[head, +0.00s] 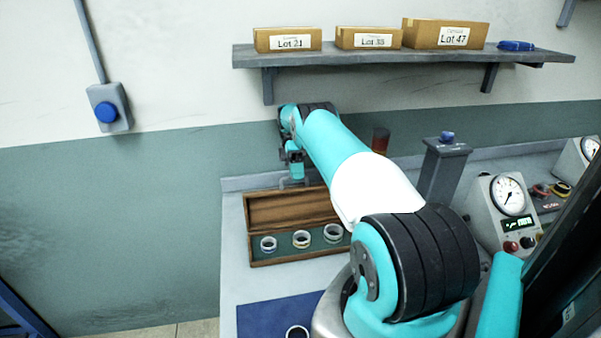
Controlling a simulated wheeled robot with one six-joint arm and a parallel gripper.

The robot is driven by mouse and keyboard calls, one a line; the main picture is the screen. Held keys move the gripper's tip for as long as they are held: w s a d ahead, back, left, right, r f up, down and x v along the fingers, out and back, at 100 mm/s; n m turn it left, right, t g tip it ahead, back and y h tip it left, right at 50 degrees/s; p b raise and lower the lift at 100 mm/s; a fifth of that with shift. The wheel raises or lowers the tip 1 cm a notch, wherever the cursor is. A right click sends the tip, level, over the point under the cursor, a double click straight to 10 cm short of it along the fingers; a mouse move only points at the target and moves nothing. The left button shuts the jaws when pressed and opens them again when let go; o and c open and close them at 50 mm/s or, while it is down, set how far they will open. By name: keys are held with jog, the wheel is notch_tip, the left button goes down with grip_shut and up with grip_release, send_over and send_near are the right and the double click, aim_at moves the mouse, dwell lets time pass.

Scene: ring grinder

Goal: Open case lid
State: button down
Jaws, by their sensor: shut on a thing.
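The wooden case (262,263) stands on the bench with its lid (270,209) raised at the back. Several pale rings sit in its green-lined bottom, among them one at the left (268,244). My gripper (291,181) points down at the top edge of the lid and is shut on it, near a small grey part that may be a handle. The fingertips are small and partly hidden. My arm covers the right end of the case and lid.
A blue mat (262,318) with a ring (297,332) lies in front of the case. A grey post with a blue knob (447,137) and a gauge box (505,215) stand to the right. A shelf (400,57) with boxes hangs above.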

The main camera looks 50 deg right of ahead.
jog(key=shift+w+d+f, duration=0.15)
jog(key=shift+f, duration=0.1)
jog(key=c, duration=1.4)
grip_release()
jog(key=shift+o, duration=1.2)
jog(key=shift+w+d+f, duration=0.15)
jog(key=shift+w+f, duration=0.05)
jog(key=shift+w, duration=0.05)
jog(key=shift+r, duration=0.1)
